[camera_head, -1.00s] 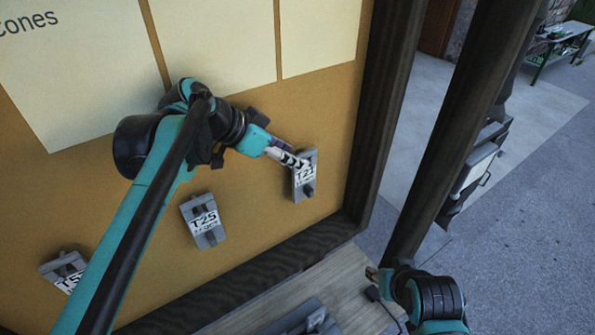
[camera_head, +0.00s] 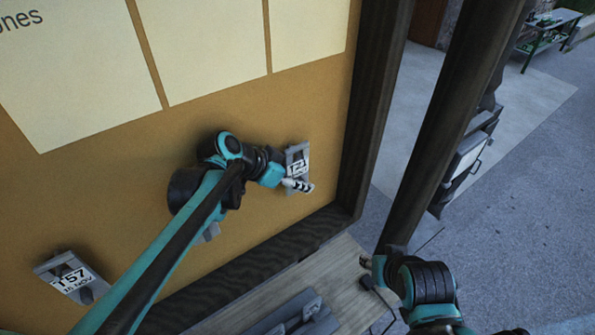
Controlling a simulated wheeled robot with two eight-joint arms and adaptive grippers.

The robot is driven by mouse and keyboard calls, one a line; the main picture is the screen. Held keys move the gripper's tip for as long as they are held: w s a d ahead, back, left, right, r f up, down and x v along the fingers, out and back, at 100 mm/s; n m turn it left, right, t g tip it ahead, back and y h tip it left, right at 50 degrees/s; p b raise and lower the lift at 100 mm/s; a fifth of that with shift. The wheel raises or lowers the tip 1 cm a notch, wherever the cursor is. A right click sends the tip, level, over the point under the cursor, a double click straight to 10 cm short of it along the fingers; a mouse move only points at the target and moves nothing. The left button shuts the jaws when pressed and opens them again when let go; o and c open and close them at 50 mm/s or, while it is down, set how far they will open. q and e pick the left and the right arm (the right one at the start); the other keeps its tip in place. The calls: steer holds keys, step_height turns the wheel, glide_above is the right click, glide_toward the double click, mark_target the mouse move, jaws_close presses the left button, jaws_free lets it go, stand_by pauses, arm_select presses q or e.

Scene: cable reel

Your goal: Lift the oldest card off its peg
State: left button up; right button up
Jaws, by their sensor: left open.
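A card marked T57, 15 NOV (camera_head: 70,278) hangs on a grey holder at the lower left of the tan board. A second card (camera_head: 299,165), its number partly covered, hangs on a grey holder at the board's right. My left gripper (camera_head: 298,185) is open in front of the lower part of this second card; contact cannot be made out. A grey corner of another holder (camera_head: 211,232) shows below my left arm, its card hidden. My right gripper (camera_head: 366,263) is at the lower right, far from the cards, too small to judge.
A dark wooden frame (camera_head: 365,110) edges the board at right. A wooden bench (camera_head: 345,290) below carries grey objects (camera_head: 300,318). Paved floor (camera_head: 540,200) lies open at right.

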arm_select(q)
steer(key=shift+w+d+f, duration=0.35)
steer(key=shift+f, duration=0.15)
steer(key=shift+s, duration=0.15)
steer(key=c, duration=0.4)
jaws_close()
steer(key=shift+r, duration=0.2)
